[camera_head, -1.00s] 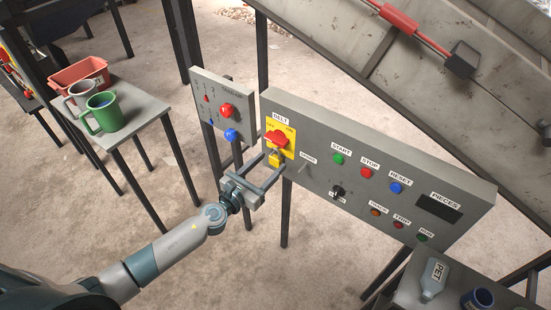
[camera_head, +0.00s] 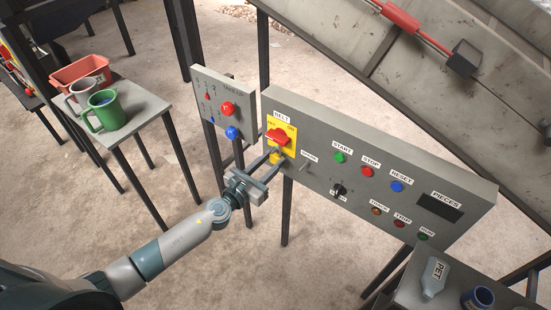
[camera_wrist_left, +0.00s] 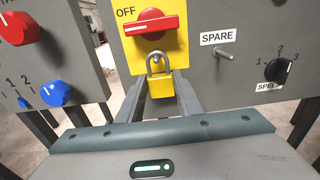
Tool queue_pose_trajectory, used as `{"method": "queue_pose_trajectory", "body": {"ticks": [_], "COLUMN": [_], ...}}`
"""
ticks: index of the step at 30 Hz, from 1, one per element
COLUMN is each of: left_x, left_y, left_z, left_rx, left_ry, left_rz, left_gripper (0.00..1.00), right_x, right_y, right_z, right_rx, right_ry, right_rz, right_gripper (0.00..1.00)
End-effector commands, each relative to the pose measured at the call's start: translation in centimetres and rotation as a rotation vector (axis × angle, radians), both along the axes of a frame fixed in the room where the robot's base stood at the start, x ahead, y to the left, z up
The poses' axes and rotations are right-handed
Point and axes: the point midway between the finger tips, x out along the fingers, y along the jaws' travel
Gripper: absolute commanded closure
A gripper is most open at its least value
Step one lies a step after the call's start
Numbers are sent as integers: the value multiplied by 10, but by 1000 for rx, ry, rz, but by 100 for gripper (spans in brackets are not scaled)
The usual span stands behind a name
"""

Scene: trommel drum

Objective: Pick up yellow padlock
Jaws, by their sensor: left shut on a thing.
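The yellow padlock (camera_wrist_left: 160,88) with a grey shackle hangs upright at the lower edge of the yellow plate (camera_wrist_left: 175,50), below the red belt switch (camera_wrist_left: 148,26). In the head view the padlock (camera_head: 275,158) is small and partly covered by the fingertips. My left gripper (camera_head: 273,158) reaches in from the lower left and is shut on the padlock body, one finger on each side. The wrist view shows the two fingers running forward to the padlock's sides. The shackle is still at the plate. My right gripper is not in view.
The grey control panel (camera_head: 310,142) has buttons and knobs right of the padlock, with a spare toggle (camera_wrist_left: 223,53) close by. A smaller panel (camera_head: 214,91) stands at left. A side table (camera_head: 147,103) holds mugs and a red bin.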

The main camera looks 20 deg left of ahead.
Motion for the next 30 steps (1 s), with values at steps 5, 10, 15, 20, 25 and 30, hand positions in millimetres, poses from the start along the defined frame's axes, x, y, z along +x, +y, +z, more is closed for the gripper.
{"method": "queue_pose_trajectory", "body": {"ticks": [5,10,15,20,25,30], "left_x": [0,0,-13,-44,-81,-117], "left_y": [0,0,5,16,29,42], "left_z": [2,12,13,12,11,11], "left_rx": [0,0,1,1,1,2], "left_ry": [-1,-1,1,2,2,2], "left_rz": [0,-1,0,-1,-1,-2], "left_gripper": [93,93,93,93,93,93], "right_x": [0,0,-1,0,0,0], "right_y": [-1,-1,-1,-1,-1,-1], "right_z": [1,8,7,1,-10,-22], "right_rx": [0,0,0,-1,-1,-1], "right_ry": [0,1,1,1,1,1], "right_rz": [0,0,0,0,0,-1], "right_gripper": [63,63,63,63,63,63]}}
